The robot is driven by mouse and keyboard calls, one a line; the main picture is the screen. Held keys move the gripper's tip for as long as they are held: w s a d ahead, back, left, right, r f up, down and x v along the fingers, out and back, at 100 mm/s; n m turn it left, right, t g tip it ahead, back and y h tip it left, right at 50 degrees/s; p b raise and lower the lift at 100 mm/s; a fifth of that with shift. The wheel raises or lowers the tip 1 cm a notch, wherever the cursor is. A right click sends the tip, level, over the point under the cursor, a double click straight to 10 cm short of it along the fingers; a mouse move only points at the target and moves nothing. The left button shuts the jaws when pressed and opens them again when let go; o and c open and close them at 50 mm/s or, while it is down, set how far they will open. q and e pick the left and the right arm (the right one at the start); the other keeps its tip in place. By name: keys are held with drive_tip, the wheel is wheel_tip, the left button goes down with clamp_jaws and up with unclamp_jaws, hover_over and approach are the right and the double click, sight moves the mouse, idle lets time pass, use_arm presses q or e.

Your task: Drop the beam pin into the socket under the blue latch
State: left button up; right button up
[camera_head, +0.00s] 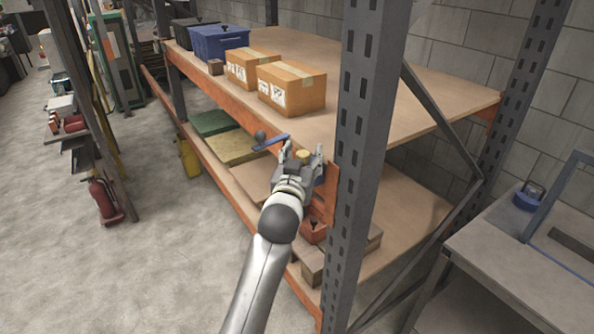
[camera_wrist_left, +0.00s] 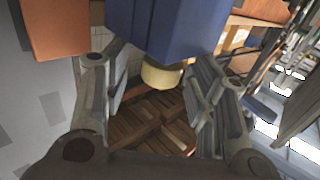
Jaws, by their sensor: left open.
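My left gripper (camera_head: 301,151) is at the front corner of the rack, beside the grey upright, with its fingers apart. A short pale yellow round piece (camera_head: 303,154), which looks like the beam pin's head, shows between the fingers. In the left wrist view the yellow piece (camera_wrist_left: 162,75) sits between the spread fingers, against a large blue part (camera_wrist_left: 170,28). The blue latch (camera_head: 271,142) is a slim bar with a dark ball knob, just left of the fingertips. The socket is hidden, and I cannot tell whether the pin is in it. My right gripper is not in view.
The grey upright (camera_head: 362,150) stands close to the right of my gripper. An orange bracket (camera_head: 328,195) is beside it. Cardboard boxes (camera_head: 291,88) and a blue bin (camera_head: 218,42) stand on the upper shelf. A grey table (camera_head: 520,255) is at right. Open floor lies left.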

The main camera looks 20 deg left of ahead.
use_arm(q)
drive_tip(key=s+d, duration=0.1)
drive_tip(key=s, duration=1)
drive_tip(key=shift+d, duration=0.15)
drive_tip(key=s+d+f+m+g+h+b, duration=0.1)
drive_tip(key=d+f+m+g, duration=0.15)
drive_tip(key=f, duration=1.45)
drive_tip(key=d+f+m+g+h+b, duration=0.1)
drive_tip(key=d+f+g+h, duration=0.15)
drive_tip(key=f, duration=1.45)
drive_tip(key=s+a+f+g, duration=0.1)
drive_tip(key=s+f+g, duration=0.2)
drive_tip(key=s+f, duration=0.6)
drive_tip(key=s+f+g, duration=0.2)
drive_tip(key=s+f, duration=0.3)
drive_tip(key=f, duration=0.7)
drive_tip(key=s+a+f+g, duration=0.2)
drive_tip(key=s+f, duration=0.4)
drive_tip(key=s, duration=0.5)
drive_tip(key=s+a+f+g+y+b, duration=0.1)
drive_tip(key=s+a+f, duration=0.3)
drive_tip(key=s, duration=0.7)
drive_tip(key=s+a+f+g+b, duration=0.1)
drive_tip(key=s+a+f+g, duration=0.2)
drive_tip(key=s+f, duration=0.6)
drive_tip(key=shift+s+g, duration=0.4)
drive_tip(key=shift+s, duration=0.85)
